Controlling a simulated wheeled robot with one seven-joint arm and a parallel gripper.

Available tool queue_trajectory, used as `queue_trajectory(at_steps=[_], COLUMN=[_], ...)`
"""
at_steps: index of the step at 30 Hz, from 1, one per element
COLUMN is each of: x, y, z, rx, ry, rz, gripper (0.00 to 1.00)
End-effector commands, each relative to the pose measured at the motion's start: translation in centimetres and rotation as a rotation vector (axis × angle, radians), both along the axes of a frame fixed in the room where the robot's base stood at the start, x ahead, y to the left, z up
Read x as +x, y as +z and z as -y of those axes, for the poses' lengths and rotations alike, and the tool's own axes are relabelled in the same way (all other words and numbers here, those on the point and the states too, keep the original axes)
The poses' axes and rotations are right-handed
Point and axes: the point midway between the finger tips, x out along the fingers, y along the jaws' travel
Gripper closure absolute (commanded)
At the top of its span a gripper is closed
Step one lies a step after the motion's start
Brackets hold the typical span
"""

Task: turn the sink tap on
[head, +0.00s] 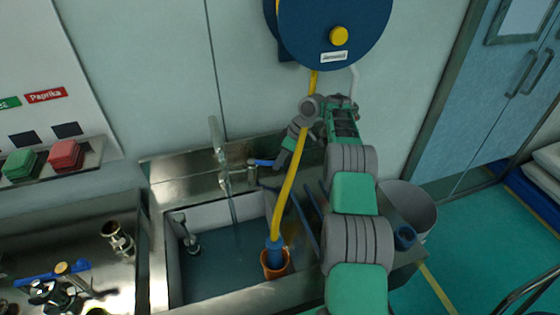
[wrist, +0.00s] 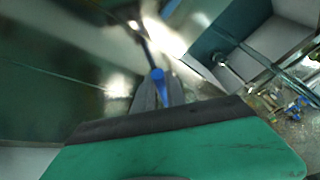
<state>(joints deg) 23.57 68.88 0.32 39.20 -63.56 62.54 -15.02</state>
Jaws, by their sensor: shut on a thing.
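The sink tap (head: 220,155) stands at the back rim of the sink (head: 205,215), with its upright metal spout over the basin. Its blue lever (head: 264,162) sticks out to the right of the tap. In the wrist view the blue lever (wrist: 158,78) lies between my two grey fingers. My gripper (head: 281,160) is shut on the lever; it also shows in the wrist view (wrist: 158,98). A thin pale streak runs down below the spout into the basin; I cannot tell surely whether it is water.
A grey bin (head: 412,205) stands right of my arm. A metal counter with small parts lies left.

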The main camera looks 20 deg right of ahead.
Motion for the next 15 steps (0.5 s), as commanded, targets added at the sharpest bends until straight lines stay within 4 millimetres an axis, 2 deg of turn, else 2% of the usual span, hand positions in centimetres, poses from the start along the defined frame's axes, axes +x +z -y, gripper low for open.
queue_trajectory(at_steps=[10, 11, 15], x=[0.08, 0.08, 0.06], y=[0.11, 0.1, 0.08], z=[-0.03, -0.03, -0.02], rx=[0.0, 0.0, 0.0], ry=[0.001, 0.0, 0.0], rz=[0.003, 0.003, 0.002], gripper=[1.0, 0.83, 0.72])
